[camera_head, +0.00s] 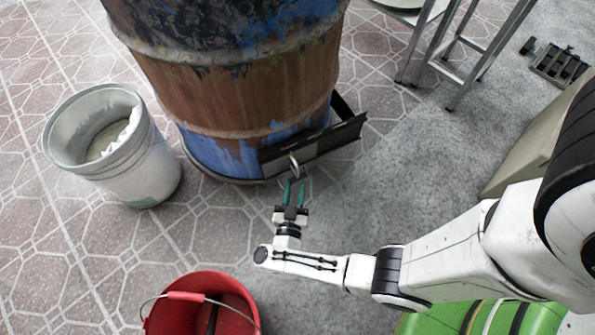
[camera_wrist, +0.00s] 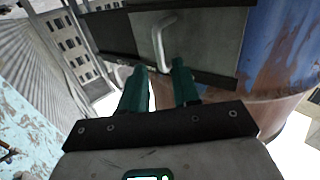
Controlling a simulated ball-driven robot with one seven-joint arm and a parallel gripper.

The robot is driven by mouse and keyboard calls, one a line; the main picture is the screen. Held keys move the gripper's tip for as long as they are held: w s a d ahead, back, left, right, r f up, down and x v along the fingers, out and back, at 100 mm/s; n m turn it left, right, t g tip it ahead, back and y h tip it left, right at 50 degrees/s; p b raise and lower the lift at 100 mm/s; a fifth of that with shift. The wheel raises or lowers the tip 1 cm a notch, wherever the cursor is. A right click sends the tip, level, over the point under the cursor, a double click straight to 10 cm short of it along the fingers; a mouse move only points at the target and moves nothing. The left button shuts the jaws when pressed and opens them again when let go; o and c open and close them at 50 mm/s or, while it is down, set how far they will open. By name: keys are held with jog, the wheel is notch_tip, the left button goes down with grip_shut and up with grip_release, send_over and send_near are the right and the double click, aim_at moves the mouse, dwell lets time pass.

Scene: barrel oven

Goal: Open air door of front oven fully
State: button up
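The barrel oven (camera_head: 240,100) is a rusty brown and blue drum at the top of the head view. Its air door (camera_head: 325,143) is a dark panel low on the front, jutting past the drum on the right; it also shows in the wrist view (camera_wrist: 205,45). A bent metal handle (camera_head: 294,165) stands out from the panel; it also shows in the wrist view (camera_wrist: 158,40). My gripper (camera_head: 295,184) has green fingers pointing at the handle. In the wrist view (camera_wrist: 160,68) the fingers are apart, with the handle just beyond their tips. I cannot tell whether they touch it.
A white bucket (camera_head: 150,170) stands left of the drum. A red bucket (camera_head: 190,315) is at the bottom, near my arm. Metal stand legs (camera_head: 440,60) are at upper right. Tiled floor between the buckets is clear.

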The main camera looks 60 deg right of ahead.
aim_at(298, 173)
jog(key=b+x, duration=0.1)
jog(key=x, duration=0.5)
jog(key=shift+w+d, duration=0.2)
jog(key=shift+d, duration=0.1)
jog(key=shift+c, duration=0.4)
grip_shut()
